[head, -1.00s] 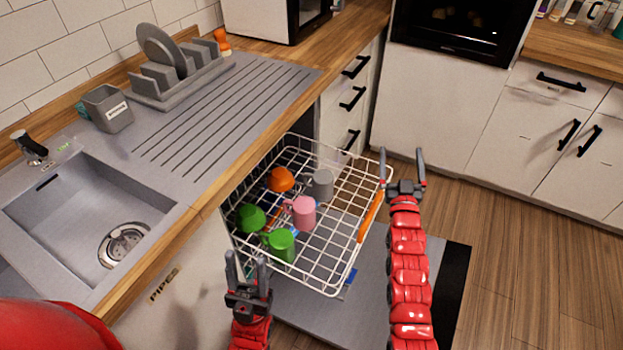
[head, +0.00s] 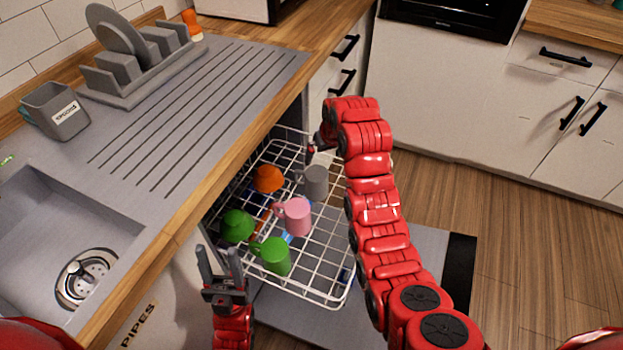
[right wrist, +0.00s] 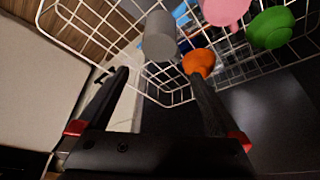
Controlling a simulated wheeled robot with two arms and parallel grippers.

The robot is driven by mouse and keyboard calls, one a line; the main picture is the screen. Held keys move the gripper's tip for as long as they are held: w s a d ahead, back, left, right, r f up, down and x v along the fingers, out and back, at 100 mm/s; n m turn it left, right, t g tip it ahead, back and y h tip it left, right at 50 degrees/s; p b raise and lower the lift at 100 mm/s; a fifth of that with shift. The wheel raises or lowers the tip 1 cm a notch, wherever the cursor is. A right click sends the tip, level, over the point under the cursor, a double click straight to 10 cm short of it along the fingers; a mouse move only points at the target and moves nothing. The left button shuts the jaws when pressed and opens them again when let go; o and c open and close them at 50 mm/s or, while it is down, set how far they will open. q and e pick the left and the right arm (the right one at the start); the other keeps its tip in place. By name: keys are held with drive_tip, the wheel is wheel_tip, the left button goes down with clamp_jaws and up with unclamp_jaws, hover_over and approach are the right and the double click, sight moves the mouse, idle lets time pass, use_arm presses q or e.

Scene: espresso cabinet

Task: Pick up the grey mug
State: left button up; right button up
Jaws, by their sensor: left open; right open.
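The grey mug (head: 315,181) stands in the white wire dishwasher rack, toward its far right part, beside an orange cup (head: 268,179). In the right wrist view the grey mug (right wrist: 160,38) is at the top centre, beyond the fingertips and not between them. My right gripper (right wrist: 160,85) is open and empty. In the head view my right arm bends over the far end of the rack, and the gripper there is mostly hidden behind it. My left gripper (head: 221,262) is open and empty at the near left of the rack.
The rack (head: 318,268) also holds a pink mug (head: 293,217), a green mug (head: 273,256) and a green cup (head: 237,225). The wooden counter edge (head: 214,171) runs along its left side. White drawers (head: 330,110) stand behind it. Floor at right is clear.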

sight(316, 173)
drive_tip(key=x, duration=1)
drive_tip(key=shift+w+f, duration=0.25)
drive_tip(key=shift+f, duration=0.1)
drive_tip(key=shift+x, duration=1.3)
drive_tip(key=b+x, duration=0.2)
drive_tip(key=b, duration=0.1)
drive_tip(key=shift+f, duration=0.25)
drive_tip(key=shift+w+r, duration=0.1)
drive_tip(key=c, duration=1.3)
